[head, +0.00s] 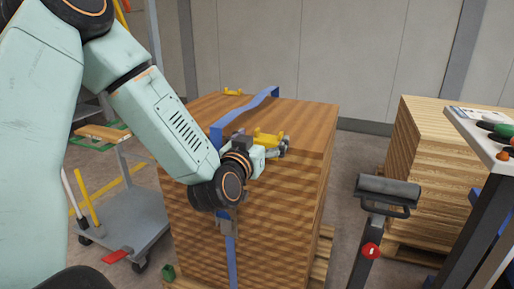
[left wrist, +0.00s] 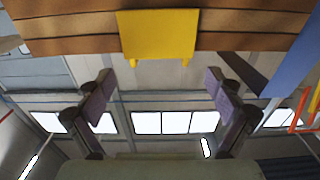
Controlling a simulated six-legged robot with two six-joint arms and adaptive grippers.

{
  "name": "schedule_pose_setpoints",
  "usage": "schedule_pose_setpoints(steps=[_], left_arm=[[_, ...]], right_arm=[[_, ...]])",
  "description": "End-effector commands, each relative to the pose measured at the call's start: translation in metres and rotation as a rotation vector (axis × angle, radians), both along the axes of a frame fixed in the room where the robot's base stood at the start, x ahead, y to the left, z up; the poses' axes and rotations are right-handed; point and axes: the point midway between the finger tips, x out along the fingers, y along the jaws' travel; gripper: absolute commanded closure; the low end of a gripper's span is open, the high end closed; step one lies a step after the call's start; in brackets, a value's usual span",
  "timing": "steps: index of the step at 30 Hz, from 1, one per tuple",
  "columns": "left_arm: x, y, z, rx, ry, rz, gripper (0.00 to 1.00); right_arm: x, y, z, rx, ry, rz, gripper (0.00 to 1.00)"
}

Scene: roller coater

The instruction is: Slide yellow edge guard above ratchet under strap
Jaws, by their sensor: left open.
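A yellow edge guard (head: 267,137) sits at the top front edge of the board stack, to the right of the blue strap (head: 232,116). In the left wrist view the guard (left wrist: 158,35) is ahead of the fingers, with the strap (left wrist: 291,65) on the right. My left gripper (head: 280,149) is at the guard in the head view; in its wrist view the jaws (left wrist: 162,85) are open and empty, apart from the guard. The ratchet (head: 227,222) is on the strap down the front face, partly hidden by my left wrist. My right gripper is not in view.
The board stack (head: 290,190) fills the middle. Another yellow guard (head: 233,92) is at its back edge. A grey cart (head: 130,220) stands left, a post with a roller (head: 388,188) and a workbench (head: 482,140) right. More boards (head: 440,150) are stacked behind.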

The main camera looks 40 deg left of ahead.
Motion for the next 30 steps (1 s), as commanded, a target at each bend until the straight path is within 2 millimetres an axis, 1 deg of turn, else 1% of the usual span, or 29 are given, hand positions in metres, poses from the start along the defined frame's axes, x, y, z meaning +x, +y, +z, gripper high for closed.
schedule_pose_setpoints(steps=[1, 4, 9, 20, 30], left_arm=[[0.008, 0.001, -0.001, 0.005, -0.002, -0.001, 0.08], [0.022, 0.004, -0.002, 0.003, -0.001, -0.001, 0.08], [0.035, 0.007, -0.001, 0.000, 0.000, -0.001, 0.08], [0.038, 0.008, 0.000, -0.001, 0.001, 0.000, 0.08], [0.038, 0.008, 0.000, -0.001, 0.001, 0.000, 0.36]], right_arm=[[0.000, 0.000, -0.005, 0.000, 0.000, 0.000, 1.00], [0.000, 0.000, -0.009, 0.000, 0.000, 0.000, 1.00], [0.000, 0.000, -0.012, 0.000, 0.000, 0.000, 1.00], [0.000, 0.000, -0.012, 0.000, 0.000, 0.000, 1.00], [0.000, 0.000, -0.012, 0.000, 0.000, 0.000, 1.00]])
